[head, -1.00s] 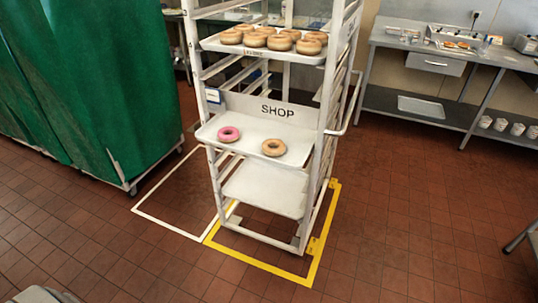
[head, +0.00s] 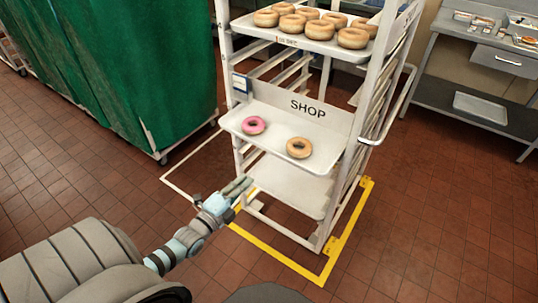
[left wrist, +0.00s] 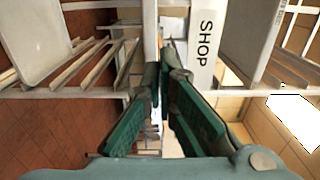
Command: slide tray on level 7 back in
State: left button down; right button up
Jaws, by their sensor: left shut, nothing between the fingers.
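A white rack (head: 352,160) stands ahead with trays at several heights. The upper tray (head: 262,31) holds several plain donuts. The middle tray (head: 275,146), below the SHOP sign (head: 310,108), holds a pink donut (head: 253,125) and a plain donut (head: 299,148); it sticks out toward me. An empty lower tray (head: 285,186) sits under it. No level numbers are readable. My left gripper (head: 241,185) is shut and empty, low in front of the rack's left side. In the left wrist view its fingers (left wrist: 168,52) point at the rack and the sign (left wrist: 205,42). My right gripper is out of view.
A green-covered rack (head: 120,70) stands at the left. A steel bench (head: 470,95) is at the back right. White and yellow floor lines (head: 325,275) mark areas around the rack's base. The tiled floor to the right is clear.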

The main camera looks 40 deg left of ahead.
pick_arm(q)
jog(key=w+b, duration=0.5)
jog(key=w, duration=0.8)
jog(key=shift+w+a+f, duration=0.2)
jog(key=shift+w+a, duration=0.05)
jog(key=shift+r, duration=0.1)
